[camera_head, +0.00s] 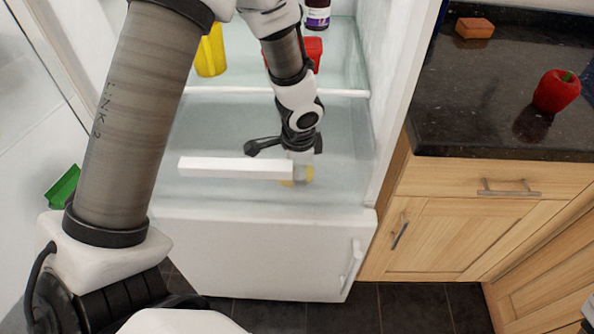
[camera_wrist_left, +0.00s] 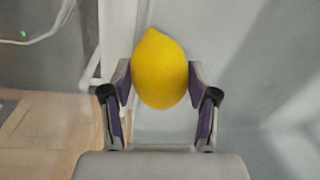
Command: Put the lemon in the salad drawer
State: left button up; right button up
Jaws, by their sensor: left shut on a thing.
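The yellow lemon (camera_wrist_left: 160,70) is between the two fingers of my left gripper (camera_wrist_left: 160,95), which is shut on it. In the head view, my left gripper (camera_head: 301,160) points down inside the lower part of the open fridge, and only a little of the lemon (camera_head: 309,174) shows at its fingertips. A white bar (camera_head: 235,168) lies just left of the gripper and looks like the front edge of the salad drawer. I cannot tell whether the lemon is inside the drawer or above it. My right gripper is not in view.
The shelf above holds a yellow thing (camera_head: 210,52), a red thing (camera_head: 314,50) and a dark bottle (camera_head: 317,14). A green thing (camera_head: 62,187) is at the left by the door. A red pepper (camera_head: 556,91) and an orange block (camera_head: 474,28) lie on the dark counter (camera_head: 450,110).

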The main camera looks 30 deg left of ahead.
pick_arm(q)
jog(key=o, duration=1.3)
jog(key=shift+f, duration=0.15)
jog(key=shift+o, duration=0.2)
jog(key=shift+r, duration=0.25)
notch_tip(320, 180, up, 12)
jog(key=s+d+p, duration=0.1)
jog(key=p, duration=0.4)
jog(key=shift+f, duration=0.1)
